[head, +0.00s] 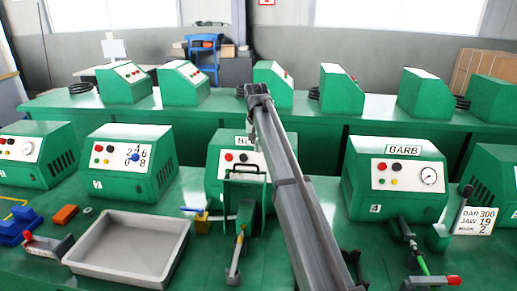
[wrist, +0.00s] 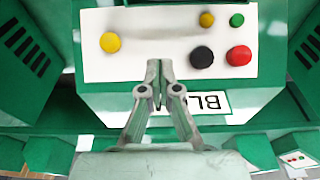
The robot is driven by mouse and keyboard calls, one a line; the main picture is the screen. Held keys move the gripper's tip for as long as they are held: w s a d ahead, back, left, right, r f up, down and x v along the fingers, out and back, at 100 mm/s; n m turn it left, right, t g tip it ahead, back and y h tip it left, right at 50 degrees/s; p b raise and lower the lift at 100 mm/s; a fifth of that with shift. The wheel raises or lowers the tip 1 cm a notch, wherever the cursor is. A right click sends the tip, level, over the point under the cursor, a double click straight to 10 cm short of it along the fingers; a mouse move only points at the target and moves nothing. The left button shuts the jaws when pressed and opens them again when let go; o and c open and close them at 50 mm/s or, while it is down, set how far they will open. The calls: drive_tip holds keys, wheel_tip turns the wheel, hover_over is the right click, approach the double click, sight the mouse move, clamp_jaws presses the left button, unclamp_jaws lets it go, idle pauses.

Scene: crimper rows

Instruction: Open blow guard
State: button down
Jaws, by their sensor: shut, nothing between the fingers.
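The machine with a label starting "BL" (head: 217,168) stands in the middle of the front row, partly hidden behind my arm. A green bar frame (head: 245,170), which looks like the blow guard, stands upright before its lower front. The machine's white panel (wrist: 150,60) fills much of the wrist view, upside down, with yellow, green, black and red buttons. My gripper (wrist: 158,72) is shut and empty in front of this panel, near the label (wrist: 212,103). Whether it touches is unclear. In the head view its fingers cannot be made out. The guard is not clearly visible in the wrist view.
The BARB machine (head: 372,190) stands to the right, with levers before it. A numbered machine (head: 112,185) stands to the left. A grey tray (head: 128,218) and small blue and orange parts lie front left. More green machines line the back bench.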

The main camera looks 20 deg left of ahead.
sight(256, 174)
drive_tip(key=f, duration=0.2)
drive_tip(key=w+f+p, duration=0.1)
drive_tip(key=f, duration=0.2)
drive_tip(key=f+p, duration=0.1)
drive_tip(key=f, duration=0.1)
drive_tip(key=shift+w+a+f, duration=0.1)
drive_tip(key=shift+w+f, duration=0.15)
drive_tip(key=shift+f, duration=0.1)
drive_tip(key=s, duration=0.1)
drive_tip(key=s+p, duration=0.1)
drive_tip(key=s, duration=0.2)
drive_tip(key=shift+d+r+p, duration=0.15)
drive_tip(key=shift+d+p, duration=0.15)
drive_tip(key=shift+d, duration=0.05)
drive_tip(key=shift+s, duration=0.2)
drive_tip(key=s, duration=0.1)
drive_tip(key=s+r+t+b, duration=0.1)
drive_tip(key=s, duration=0.1)
drive_tip(key=s+d+r+t+b, duration=0.1)
drive_tip(key=shift+s, duration=0.35)
drive_tip(key=shift+r, duration=0.15)
drive_tip(key=shift+w, duration=0.2)
